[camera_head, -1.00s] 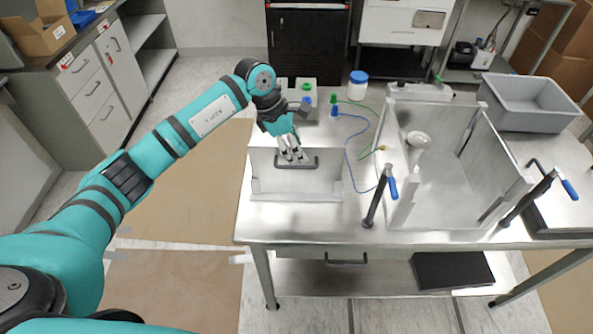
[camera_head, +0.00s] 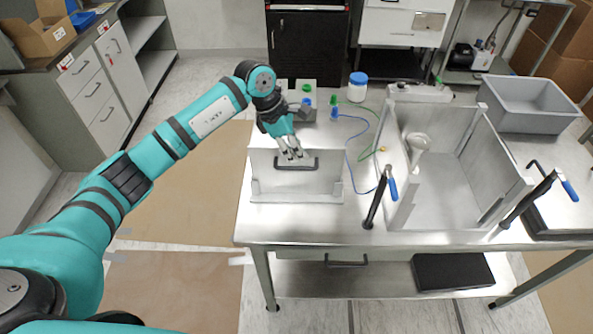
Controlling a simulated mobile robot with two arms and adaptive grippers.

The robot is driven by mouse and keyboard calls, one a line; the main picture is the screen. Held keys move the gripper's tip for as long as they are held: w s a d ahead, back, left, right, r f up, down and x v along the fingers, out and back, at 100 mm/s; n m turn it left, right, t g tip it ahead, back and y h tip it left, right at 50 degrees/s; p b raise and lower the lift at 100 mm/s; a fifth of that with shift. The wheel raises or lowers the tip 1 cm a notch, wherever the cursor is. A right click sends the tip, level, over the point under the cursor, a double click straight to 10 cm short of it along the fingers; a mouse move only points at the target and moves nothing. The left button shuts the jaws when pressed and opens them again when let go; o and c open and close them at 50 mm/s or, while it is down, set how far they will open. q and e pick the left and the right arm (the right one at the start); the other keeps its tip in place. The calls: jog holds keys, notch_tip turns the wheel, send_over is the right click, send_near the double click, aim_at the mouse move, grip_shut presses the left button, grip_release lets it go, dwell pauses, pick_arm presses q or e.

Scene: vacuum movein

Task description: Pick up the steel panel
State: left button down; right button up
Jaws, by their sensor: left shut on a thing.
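The steel panel (camera_head: 297,184) is a grey metal plate with a dark bar handle (camera_head: 297,165) near its top edge. It is at the left part of the steel table, its face toward me. My left gripper (camera_head: 293,155) reaches down from the upper left and is shut on the panel's handle. Its fingertips partly cover the middle of the handle. Whether the panel's lower edge touches the table is hard to tell. My right gripper is not in view.
An open steel chamber (camera_head: 450,185) stands right of the panel, with blue-tipped clamps (camera_head: 377,200) at its front. Blue and green hoses (camera_head: 349,150) lie between them. A blue-lidded jar (camera_head: 357,87) stands behind. A grey bin (camera_head: 530,105) is at the right.

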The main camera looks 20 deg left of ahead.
pick_arm(q)
jog(key=shift+r, duration=0.1)
jog(key=shift+r, duration=0.15)
jog(key=shift+r+p, duration=0.3)
jog(key=shift+p, duration=0.45)
jog(key=shift+w+r+b, duration=0.15)
jog(key=shift+r+b, duration=0.25)
jog(key=shift+b, duration=0.4)
notch_tip(320, 180, up, 7)
jog(key=b, duration=0.2)
jog(key=shift+f+b, duration=0.1)
jog(key=shift+b, duration=0.2)
notch_tip(320, 180, up, 9)
jog(key=p, duration=0.3)
jog(key=shift+p, duration=0.3)
jog(key=shift+f, duration=0.15)
